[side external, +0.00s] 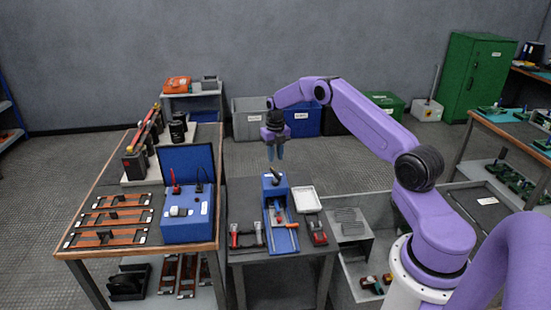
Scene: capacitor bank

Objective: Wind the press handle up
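A blue press (278,212) stands on the small dark table, with an upright blue block at its back and a long base with rails toward the front. My gripper (276,158) hangs above the back of the press, pointing down. Its two bluish fingers look apart, with nothing seen between them. The fingertips appear a little above the top of the upright block, and no contact shows.
A white tray (307,199) and a small red device (318,232) lie right of the press. A red-handled tool (245,236) lies left. A blue case with an open lid (187,215) stands on the wooden bench at left. A grey holder (350,223) stands at right.

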